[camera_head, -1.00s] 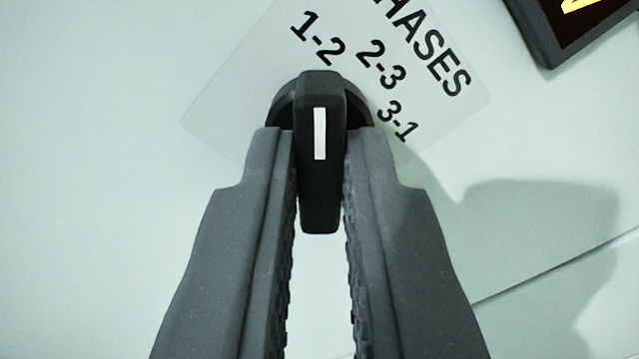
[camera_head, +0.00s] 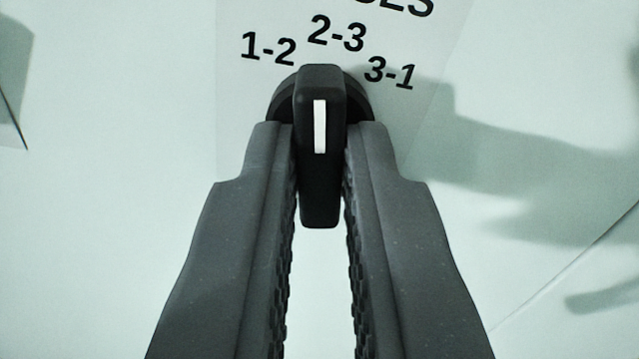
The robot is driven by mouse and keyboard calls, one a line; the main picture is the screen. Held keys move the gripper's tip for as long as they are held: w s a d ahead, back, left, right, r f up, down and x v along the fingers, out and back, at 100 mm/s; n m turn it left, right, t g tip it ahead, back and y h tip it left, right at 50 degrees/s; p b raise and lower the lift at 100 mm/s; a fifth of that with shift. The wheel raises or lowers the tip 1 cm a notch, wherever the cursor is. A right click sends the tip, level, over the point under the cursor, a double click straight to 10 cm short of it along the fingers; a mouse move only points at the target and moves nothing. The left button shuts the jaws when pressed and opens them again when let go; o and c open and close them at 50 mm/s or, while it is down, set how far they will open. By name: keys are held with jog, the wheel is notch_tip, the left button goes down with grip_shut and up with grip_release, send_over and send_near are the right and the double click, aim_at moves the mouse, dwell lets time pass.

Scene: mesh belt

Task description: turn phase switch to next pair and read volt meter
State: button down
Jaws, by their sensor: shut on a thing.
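The phase switch (camera_head: 320,185) is a black bar knob with a white pointer line, in the upper middle of the view. Its pointer faces up the picture, close to the 2-3 mark (camera_head: 337,33) and slightly to its left. The 1-2 mark (camera_head: 268,48) lies to the left and the 3-1 mark (camera_head: 390,73) to the right. My gripper (camera_head: 320,140) is shut on the knob, one finger against each side. The volt meter is not in view, so no reading shows.
The switch sits on a pale flat panel (camera_head: 120,200) with a lighter label plate (camera_head: 235,110) behind it. Shadows fall on the panel at the right and the upper left edge. A thin dark line crosses the lower right.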

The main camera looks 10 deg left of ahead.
jog(key=shift+f+m, duration=0.15)
jog(key=shift+m, duration=0.85)
jog(key=c, duration=1.5)
grip_release()
jog(key=shift+w, duration=0.15)
jog(key=shift+s+d, duration=0.15)
jog(key=shift+s, duration=0.5)
jog(key=b+v, duration=0.3)
jog(key=v, duration=0.9)
jog(key=shift+s+d, duration=0.1)
jog(key=shift+s, duration=0.2)
